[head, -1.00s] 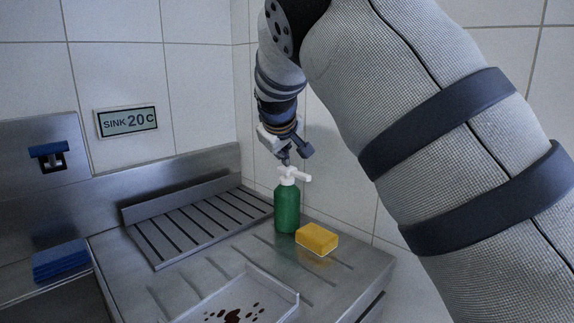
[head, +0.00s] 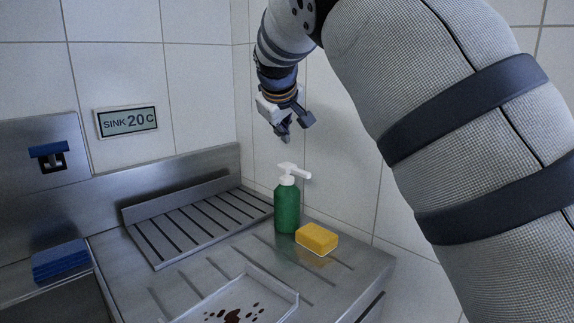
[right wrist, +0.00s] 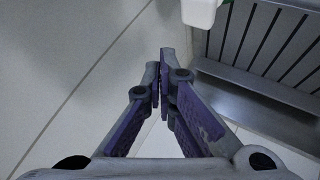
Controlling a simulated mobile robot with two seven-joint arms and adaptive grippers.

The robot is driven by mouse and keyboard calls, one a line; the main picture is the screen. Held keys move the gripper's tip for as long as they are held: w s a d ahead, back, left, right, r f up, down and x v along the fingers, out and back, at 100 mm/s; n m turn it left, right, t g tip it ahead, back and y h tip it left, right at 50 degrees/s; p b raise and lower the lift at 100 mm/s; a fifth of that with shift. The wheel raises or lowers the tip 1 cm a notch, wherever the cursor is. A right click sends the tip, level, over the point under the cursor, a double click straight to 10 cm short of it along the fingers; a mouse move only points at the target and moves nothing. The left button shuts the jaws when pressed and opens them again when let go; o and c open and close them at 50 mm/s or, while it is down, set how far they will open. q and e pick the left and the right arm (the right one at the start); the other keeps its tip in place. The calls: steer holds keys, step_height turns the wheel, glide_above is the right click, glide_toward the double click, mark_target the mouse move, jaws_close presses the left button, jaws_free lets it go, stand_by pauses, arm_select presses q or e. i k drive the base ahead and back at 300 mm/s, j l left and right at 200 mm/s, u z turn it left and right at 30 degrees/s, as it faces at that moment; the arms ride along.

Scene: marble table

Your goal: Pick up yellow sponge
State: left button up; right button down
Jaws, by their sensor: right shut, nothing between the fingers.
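A yellow sponge (head: 317,238) lies on the steel sink counter (head: 330,280) in the head view, just right of a green bottle. My right gripper (head: 285,137) is above and behind the bottle and the sponge, apart from both. It is shut and empty, and its fingers meet in the right wrist view (right wrist: 164,75). The sponge does not show in the right wrist view. My left gripper is not in view.
The green bottle (head: 287,208) with a white pump top (head: 290,172) stands beside the sponge. A slatted drain rack (head: 200,224) is to its left. A stained tray (head: 275,290) is in front. Blue cloths (head: 60,262) lie at far left. Tiled walls (head: 340,170) close the back.

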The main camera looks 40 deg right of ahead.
mark_target(320, 242)
steer(key=k, duration=1)
